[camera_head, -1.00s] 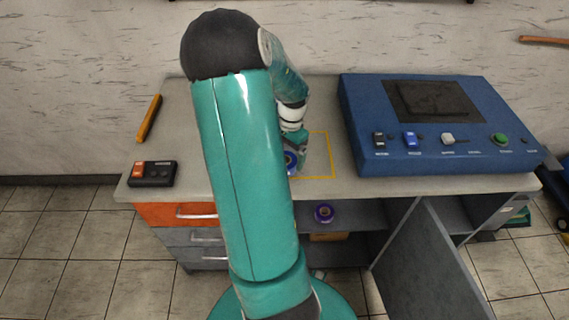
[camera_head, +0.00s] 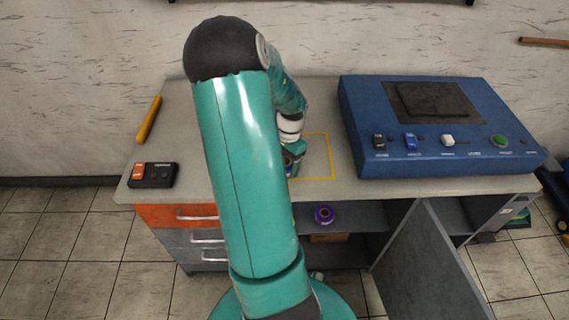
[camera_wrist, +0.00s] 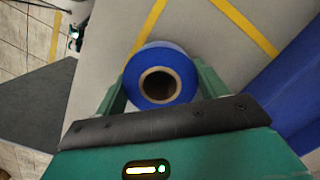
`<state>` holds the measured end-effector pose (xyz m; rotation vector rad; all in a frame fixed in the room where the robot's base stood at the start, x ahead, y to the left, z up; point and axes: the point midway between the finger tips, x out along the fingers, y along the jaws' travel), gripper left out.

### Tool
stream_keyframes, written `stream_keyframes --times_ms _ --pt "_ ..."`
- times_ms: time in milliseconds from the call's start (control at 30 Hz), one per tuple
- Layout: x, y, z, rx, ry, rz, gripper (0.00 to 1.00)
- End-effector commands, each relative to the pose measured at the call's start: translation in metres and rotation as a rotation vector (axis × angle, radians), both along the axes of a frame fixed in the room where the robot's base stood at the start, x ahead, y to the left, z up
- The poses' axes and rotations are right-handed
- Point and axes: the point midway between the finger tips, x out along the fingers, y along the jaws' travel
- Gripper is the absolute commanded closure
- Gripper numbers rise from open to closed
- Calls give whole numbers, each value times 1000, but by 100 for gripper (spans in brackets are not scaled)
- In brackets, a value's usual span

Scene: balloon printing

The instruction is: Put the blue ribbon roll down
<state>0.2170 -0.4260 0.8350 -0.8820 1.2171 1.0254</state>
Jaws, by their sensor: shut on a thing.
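The blue ribbon roll (camera_wrist: 176,59) sits between the two fingers of my gripper (camera_wrist: 160,88) in the wrist view, its round hole facing the camera. My gripper is shut on it. I cannot tell whether the roll touches the table.
A blue control panel (camera_head: 350,120) stands on the right of the table. An orange-and-black remote (camera_head: 153,175) and an orange stick (camera_head: 149,119) lie at the left. A purple roll (camera_head: 324,214) sits on the shelf below. A cabinet door (camera_head: 425,265) stands open. The yellow square's right part is clear.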

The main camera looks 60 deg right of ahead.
Motion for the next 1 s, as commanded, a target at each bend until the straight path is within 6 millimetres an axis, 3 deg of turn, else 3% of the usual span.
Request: stream_keyframes --times_ms 167,367,733,1000 --pt "0 0 8 -2 -2 1 56" --pt "0 1 35 -2 -3 2 56" --pt "-17 51 95 -1 -4 4 56" --pt "-33 97 114 -1 -5 2 56"
